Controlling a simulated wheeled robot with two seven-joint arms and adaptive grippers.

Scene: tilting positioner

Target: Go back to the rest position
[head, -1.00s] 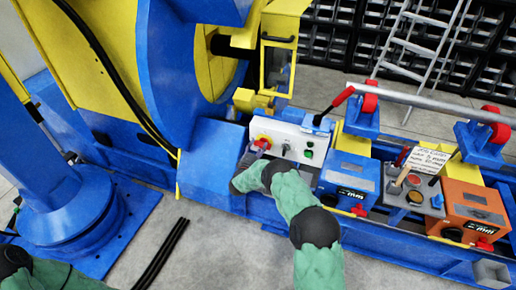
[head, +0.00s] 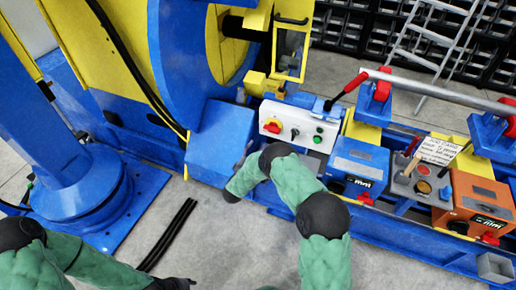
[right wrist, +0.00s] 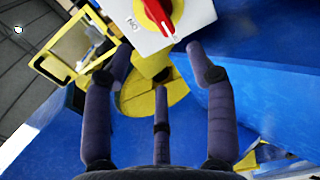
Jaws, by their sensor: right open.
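My right gripper (head: 245,152) is open and empty, mostly hidden behind my right wrist in the head view. It is low at the left end of the white control box (head: 299,126). In the right wrist view its fingers (right wrist: 158,62) stand apart with nothing between them. The red rotary switch on a yellow plate (head: 272,125) is uncovered on the box. It also shows in the right wrist view (right wrist: 158,14), beyond the fingertips and apart from them. My left gripper (head: 176,284) shows only as a dark part at the bottom edge; its fingers cannot be made out.
The blue and yellow positioner (head: 185,60) stands behind on the left. A blue machine (head: 355,165) and an orange one (head: 480,203) line the blue bench on the right. A lever with a red grip (head: 349,87) rises behind the box. Grey floor (head: 225,245) is open in front.

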